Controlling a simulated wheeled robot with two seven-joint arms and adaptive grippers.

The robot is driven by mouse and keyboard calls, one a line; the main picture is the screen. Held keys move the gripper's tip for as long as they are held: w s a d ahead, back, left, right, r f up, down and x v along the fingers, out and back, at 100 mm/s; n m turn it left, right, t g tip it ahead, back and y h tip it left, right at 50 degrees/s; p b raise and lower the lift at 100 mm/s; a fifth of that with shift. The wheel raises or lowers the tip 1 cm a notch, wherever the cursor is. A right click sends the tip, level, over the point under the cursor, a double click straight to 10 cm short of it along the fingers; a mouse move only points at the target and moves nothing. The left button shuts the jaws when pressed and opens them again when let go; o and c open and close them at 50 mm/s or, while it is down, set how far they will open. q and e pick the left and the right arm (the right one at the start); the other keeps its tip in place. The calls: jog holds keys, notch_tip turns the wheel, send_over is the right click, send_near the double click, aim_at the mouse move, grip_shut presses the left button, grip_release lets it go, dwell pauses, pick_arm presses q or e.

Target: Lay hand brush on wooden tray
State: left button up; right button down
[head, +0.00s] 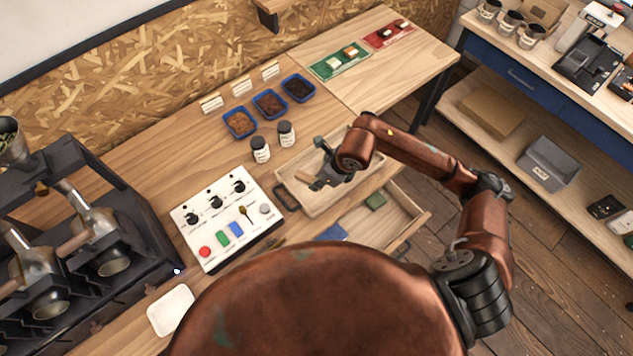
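The wooden tray (297,206) is a shallow pale tray with dark handles, lying on the workbench right of the white control panel. My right gripper (319,165) is over the tray, its dark fingers spread apart, and looks open. A small brown piece (304,189), seemingly part of the hand brush, shows over the tray's floor beside the lower finger. The rest of it is hidden by the gripper or too small to tell, and I cannot tell whether finger and piece touch. My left gripper is not in view.
Two labelled jars (261,150) and several blue bins (270,104) stand behind the tray. The control panel (226,219) is to its left. An open drawer (401,212) with blue and green items is in front. Dark machinery (90,250) stands at the left.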

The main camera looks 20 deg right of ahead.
jog(key=shift+w+f, duration=1)
jog(key=shift+f, duration=0.2)
jog(key=shift+w+d+f, duration=0.1)
jog(key=shift+f, duration=1.55)
jog(key=c, duration=1.7)
grip_release()
jog(key=v, duration=1.2)
